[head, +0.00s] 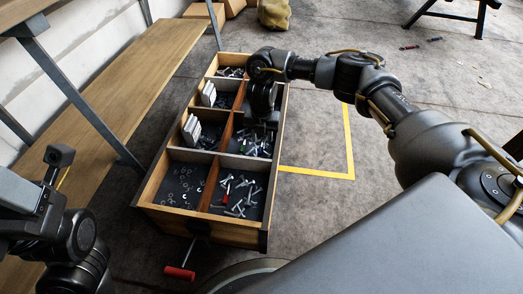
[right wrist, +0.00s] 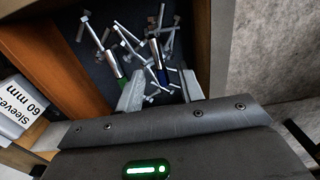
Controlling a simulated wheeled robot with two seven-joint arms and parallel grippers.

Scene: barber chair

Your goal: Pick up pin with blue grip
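The pin with the blue grip (right wrist: 172,76) lies among loose bolts in a dark compartment in the right wrist view. Its blue part is partly hidden beside the right fingertip. A pin with a green grip (right wrist: 113,64) lies to its left, by the other fingertip. My right gripper (right wrist: 161,90) is open and points down into this compartment, its fingers apart with nothing clearly held between them. In the head view my right gripper (head: 257,122) is over the right column of the wooden box and hides part of the contents. My left arm (head: 55,225) is at the left edge; its fingertips cannot be made out.
The wooden divided box (head: 160,217) has compartments of bolts, nuts and white labelled cards (head: 192,130). A red handle (head: 179,273) sticks out in front.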

